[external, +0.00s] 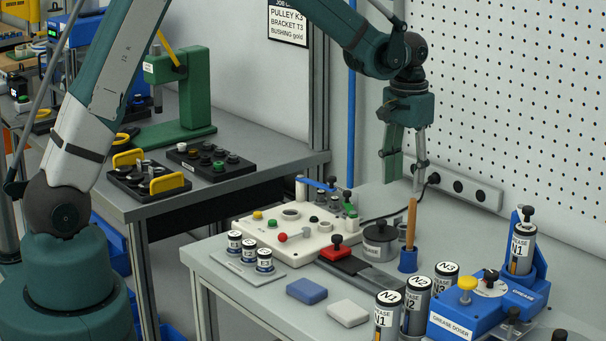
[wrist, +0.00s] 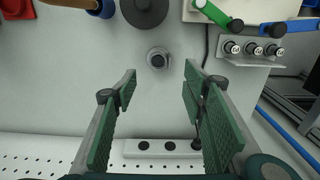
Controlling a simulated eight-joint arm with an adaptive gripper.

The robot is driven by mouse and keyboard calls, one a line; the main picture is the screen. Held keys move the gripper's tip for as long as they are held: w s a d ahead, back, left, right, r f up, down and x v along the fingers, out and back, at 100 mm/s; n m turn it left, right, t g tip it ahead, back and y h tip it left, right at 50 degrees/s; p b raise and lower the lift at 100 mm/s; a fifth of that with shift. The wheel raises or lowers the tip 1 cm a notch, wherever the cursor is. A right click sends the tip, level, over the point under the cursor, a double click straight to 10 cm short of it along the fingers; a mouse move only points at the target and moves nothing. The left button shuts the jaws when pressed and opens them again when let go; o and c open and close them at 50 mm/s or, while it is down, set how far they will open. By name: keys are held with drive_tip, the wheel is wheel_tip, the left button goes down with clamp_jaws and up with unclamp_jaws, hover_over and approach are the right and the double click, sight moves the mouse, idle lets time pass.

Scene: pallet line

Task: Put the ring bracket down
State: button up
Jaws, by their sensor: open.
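My gripper (external: 405,172) hangs pointing down above the back of the bench, near the pegboard wall. It is open and empty, and its two green pads show apart in the wrist view (wrist: 160,78). A small round grey piece with a dark centre (wrist: 157,58) stands on the bench beyond and between the fingertips, touching neither. It may be the ring bracket, but its shape from above does not settle that. In the external view I cannot make it out; the dark grey round pot (external: 380,245) may hide it.
A power strip (external: 466,189) runs along the wall behind. A wooden handle (external: 411,222) stands in a blue holder beside the pot. A cream fixture board (external: 262,232) with coloured knobs lies left. Grease cans (external: 388,316) and a blue grease dozer (external: 470,322) stand front right.

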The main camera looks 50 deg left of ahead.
drive_tip(key=shift+r, duration=0.1)
idle(0.6)
drive_tip(key=s+a+r+t, duration=0.2)
drive_tip(key=s+a+r, duration=0.1)
drive_tip(key=s+r, duration=0.55)
drive_tip(key=s+a+r+t, duration=0.1)
drive_tip(key=s+a+r, duration=0.2)
drive_tip(key=s+r, duration=0.6)
drive_tip(key=s+a+t, duration=0.1)
drive_tip(key=s+t, duration=0.1)
drive_tip(key=s, duration=0.9)
drive_tip(key=s+a+t, duration=0.2)
drive_tip(key=s, duration=0.9)
drive_tip(key=shift+s+a+f, duration=0.15)
drive_tip(key=shift+s+a, duration=0.15)
drive_tip(key=shift+s, duration=0.1)
drive_tip(key=shift+c, duration=1.2)
